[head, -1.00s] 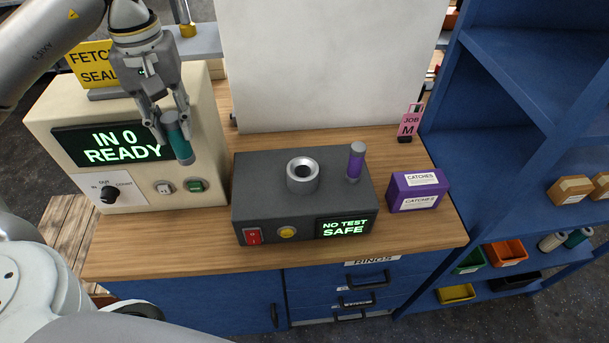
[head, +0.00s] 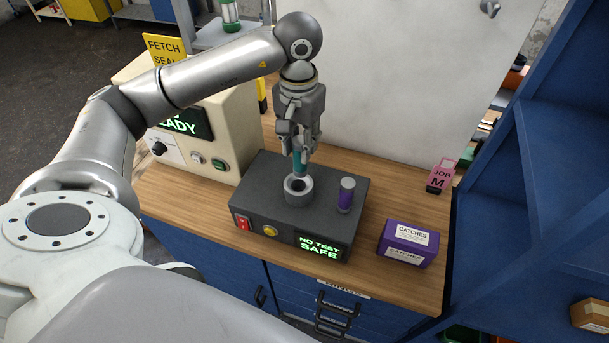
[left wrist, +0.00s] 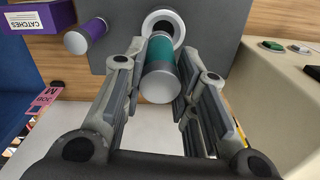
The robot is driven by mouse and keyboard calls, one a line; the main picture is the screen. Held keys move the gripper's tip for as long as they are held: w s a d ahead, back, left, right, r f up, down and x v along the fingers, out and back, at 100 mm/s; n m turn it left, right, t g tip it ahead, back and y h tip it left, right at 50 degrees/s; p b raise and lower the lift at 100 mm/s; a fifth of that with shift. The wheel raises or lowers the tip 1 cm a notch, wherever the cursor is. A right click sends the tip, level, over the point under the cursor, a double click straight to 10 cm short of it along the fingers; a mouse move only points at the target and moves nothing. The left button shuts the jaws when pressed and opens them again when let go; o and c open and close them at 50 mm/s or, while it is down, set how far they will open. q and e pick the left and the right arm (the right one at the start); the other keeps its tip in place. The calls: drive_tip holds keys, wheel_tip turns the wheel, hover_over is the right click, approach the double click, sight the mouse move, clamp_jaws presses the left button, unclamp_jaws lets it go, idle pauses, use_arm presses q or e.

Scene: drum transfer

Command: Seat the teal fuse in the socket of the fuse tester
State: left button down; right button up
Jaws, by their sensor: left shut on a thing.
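The teal fuse (head: 299,163) is held upright in my left gripper (head: 299,152), which is shut on it. In the left wrist view the fuse (left wrist: 160,62) sits between the two fingers (left wrist: 157,88). The grey fuse tester (head: 268,196) stands on the bench with its round metal socket (head: 299,197) on top. The fuse's lower end is at the socket's back rim, and the dark hole (left wrist: 161,24) still shows beside it. I cannot tell how big the gap is. The tester display (head: 319,247) reads "NO TEST SAFE". My right gripper is not in view.
A purple fuse (head: 345,195) stands on the tester, right of the socket. A purple "CATCHES" box (head: 408,243) and a pink "JOB M" tag (head: 440,177) are at the right. A cream machine (head: 226,134) stands close on the left. A white panel (head: 412,80) rises behind.

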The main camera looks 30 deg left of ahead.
sight(298, 169)
use_arm(q)
drive_tip(key=f, duration=0.1)
drive_tip(key=f+b, duration=0.1)
drive_tip(key=f, duration=0.1)
drive_tip(key=shift+s+a+f, duration=0.15)
drive_tip(key=shift+a+f, duration=0.15)
drive_tip(key=shift+a, duration=0.1)
drive_tip(key=shift+a+f, duration=0.1)
drive_tip(key=shift+f, duration=0.25)
drive_tip(key=f+b, duration=0.1)
drive_tip(key=f, duration=0.1)
drive_tip(key=f+b, duration=0.1)
drive_tip(key=shift+d+f, duration=0.35)
drive_tip(key=shift+f, duration=0.4)
drive_tip(key=shift+a, duration=0.15)
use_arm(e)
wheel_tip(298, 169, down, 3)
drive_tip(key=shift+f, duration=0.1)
